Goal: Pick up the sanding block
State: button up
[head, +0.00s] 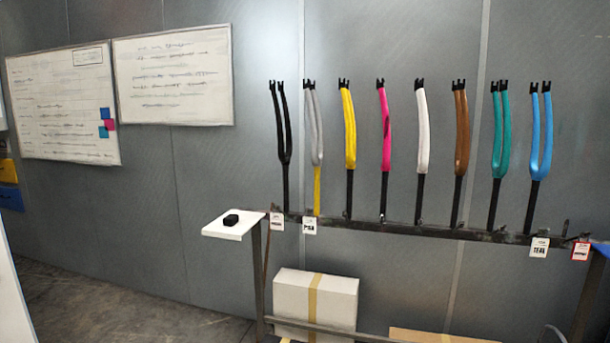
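A small dark block (231,220), which looks like the sanding block, lies on a small white shelf (222,231) at the left end of a dark rack. It sits near the middle of the shelf with nothing on top of it. My gripper is not in view.
The rack's dark rail (400,229) holds a row of upright coloured bicycle forks, starting with a black fork (284,130) right of the shelf. A taped cardboard box (314,303) stands below. Whiteboards (173,77) hang on the grey wall. The floor (110,305) at left is clear.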

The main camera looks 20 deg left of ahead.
aim_at(231, 220)
jog(key=u, duration=0.55)
jog(key=k, duration=0.65)
jog(key=u, duration=0.95)
jog(key=i, duration=1.85)
jog(key=u, duration=0.8)
jog(key=i, duration=2.85)
jog(key=z, duration=1.1)
jog(key=i, duration=0.8)
jog(key=z, duration=1.35)
jog(key=i, duration=1.65)
jog(key=z, duration=0.25)
